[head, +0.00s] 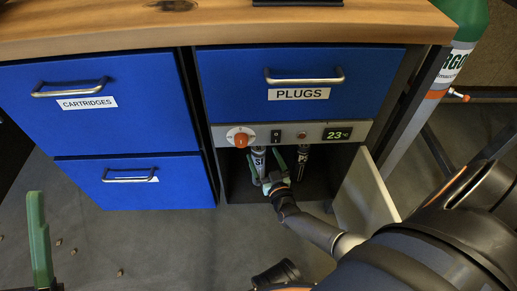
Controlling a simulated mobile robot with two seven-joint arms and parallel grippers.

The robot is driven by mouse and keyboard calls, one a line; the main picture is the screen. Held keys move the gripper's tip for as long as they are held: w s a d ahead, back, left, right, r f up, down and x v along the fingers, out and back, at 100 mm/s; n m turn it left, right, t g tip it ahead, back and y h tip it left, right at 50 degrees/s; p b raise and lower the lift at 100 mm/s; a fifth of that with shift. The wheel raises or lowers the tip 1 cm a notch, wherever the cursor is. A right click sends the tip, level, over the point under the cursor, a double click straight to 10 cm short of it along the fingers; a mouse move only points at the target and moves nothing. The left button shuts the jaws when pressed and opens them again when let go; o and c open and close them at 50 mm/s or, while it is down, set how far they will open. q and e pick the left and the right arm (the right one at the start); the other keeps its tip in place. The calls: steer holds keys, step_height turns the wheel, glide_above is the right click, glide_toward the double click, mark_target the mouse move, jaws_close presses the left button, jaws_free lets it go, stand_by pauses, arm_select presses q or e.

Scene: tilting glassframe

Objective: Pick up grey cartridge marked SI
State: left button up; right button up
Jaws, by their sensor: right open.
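The grey cartridge marked SI (259,160) stands upright in the dark open compartment below the control panel. Its label is partly covered by my gripper. My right gripper (264,158) reaches into the compartment with its green fingers open, one on each side of the cartridge in the picture. I cannot tell whether the fingers touch it. My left gripper (40,240) shows only as a green finger at the lower left edge, far from the cartridge; its opening cannot be judged.
A darker cartridge (301,161) stands just right of the SI one. The compartment door (364,195) hangs open on the right. The panel (300,134) with an orange knob and a display reading 23 is above. Blue drawers (120,100) are at left.

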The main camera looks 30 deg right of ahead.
mark_target(261, 155)
steer(key=b+x, duration=0.1)
steer(key=x, duration=0.3)
steer(key=shift+a+f+b, duration=0.15)
steer(key=shift+f+b, duration=0.05)
steer(key=shift+b, duration=0.2)
steer(key=shift+w+r, duration=0.1)
steer(key=shift+w, duration=0.15)
arm_select(q)
steer(key=f, duration=0.2)
steer(key=shift+d+f, duration=0.2)
steer(key=shift+f, duration=0.15)
arm_select(e)
steer(key=shift+c, duration=0.2)
arm_select(q)
steer(key=shift+w, duration=0.1)
arm_select(e)
jaws_close()
steer(key=shift+r, duration=0.15)
